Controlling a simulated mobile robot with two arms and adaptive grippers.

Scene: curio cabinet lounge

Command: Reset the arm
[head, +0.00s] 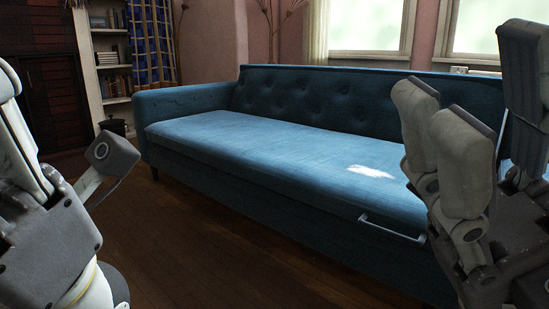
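My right gripper (483,115) is at the right edge, in front of the sofa's right part. Its thick grey fingers point up and stand apart, with nothing seen between them. My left gripper (100,165) is low at the left edge and only partly in view. One short grey finger sticks out to the upper right; the rest is cut off or hidden, so its opening is unclear. I see nothing held in it.
A blue sofa (250,140) fills the middle. A white patch (371,171) shows on its seat, and a thin pale bar (392,229) is at its front edge. A bookshelf (112,60) stands back left. Wooden floor (190,250) is open in front.

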